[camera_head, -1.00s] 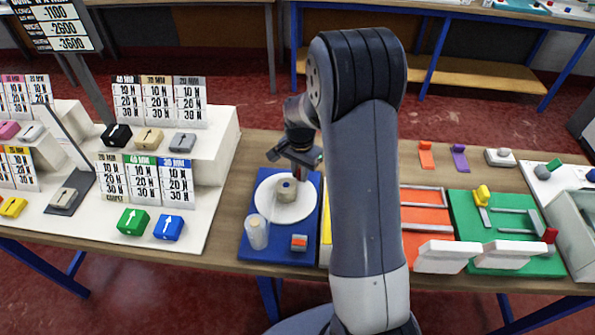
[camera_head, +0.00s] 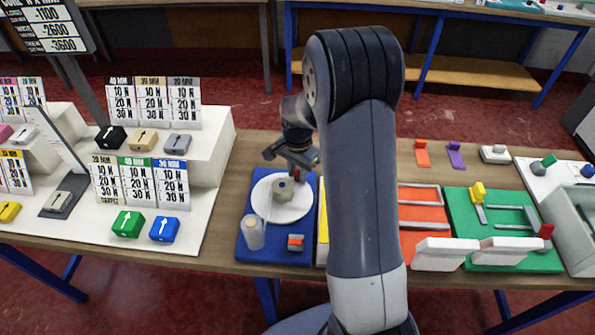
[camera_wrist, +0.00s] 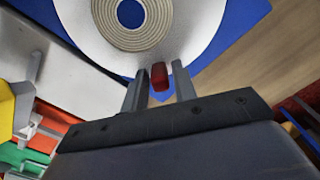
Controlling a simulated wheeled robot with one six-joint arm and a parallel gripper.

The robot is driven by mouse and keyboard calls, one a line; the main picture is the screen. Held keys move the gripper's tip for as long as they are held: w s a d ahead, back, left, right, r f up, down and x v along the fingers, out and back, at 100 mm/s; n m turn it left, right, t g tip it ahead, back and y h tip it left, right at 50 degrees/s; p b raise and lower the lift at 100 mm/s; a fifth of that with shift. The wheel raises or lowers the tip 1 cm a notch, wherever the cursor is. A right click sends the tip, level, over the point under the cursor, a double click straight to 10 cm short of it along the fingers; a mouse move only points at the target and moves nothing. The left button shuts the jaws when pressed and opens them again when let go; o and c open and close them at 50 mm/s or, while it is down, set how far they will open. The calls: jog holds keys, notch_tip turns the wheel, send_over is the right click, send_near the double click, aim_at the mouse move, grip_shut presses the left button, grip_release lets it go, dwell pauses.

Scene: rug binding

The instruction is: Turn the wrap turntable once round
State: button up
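The wrap turntable is a white disc (camera_head: 298,209) on a blue base (camera_head: 270,252), with a beige roll (camera_head: 283,189) at its centre. The disc also fills the top of the wrist view (camera_wrist: 85,38), with the ringed roll (camera_wrist: 131,45) on it. A small red peg (camera_wrist: 159,76) stands near the disc's rim, on the side nearest my gripper. My gripper (camera_wrist: 160,84) has its two fingers apart, one on each side of the red peg. A gap shows on the right; whether the left finger touches is unclear. In the head view my gripper (camera_head: 292,157) is over the disc's far edge.
A translucent cylinder (camera_head: 253,233) and a small orange-and-grey block (camera_head: 295,243) stand on the base's front. Left is a white stepped display with coloured blocks, including green (camera_head: 128,224) and blue (camera_head: 165,229). Right of my arm are orange (camera_head: 422,235) and green (camera_head: 490,220) boards.

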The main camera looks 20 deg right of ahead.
jog(key=shift+o, duration=1)
notch_tip(320, 180, up, 11)
jog(key=shift+b, duration=0.45)
jog(key=shift+f, duration=0.1)
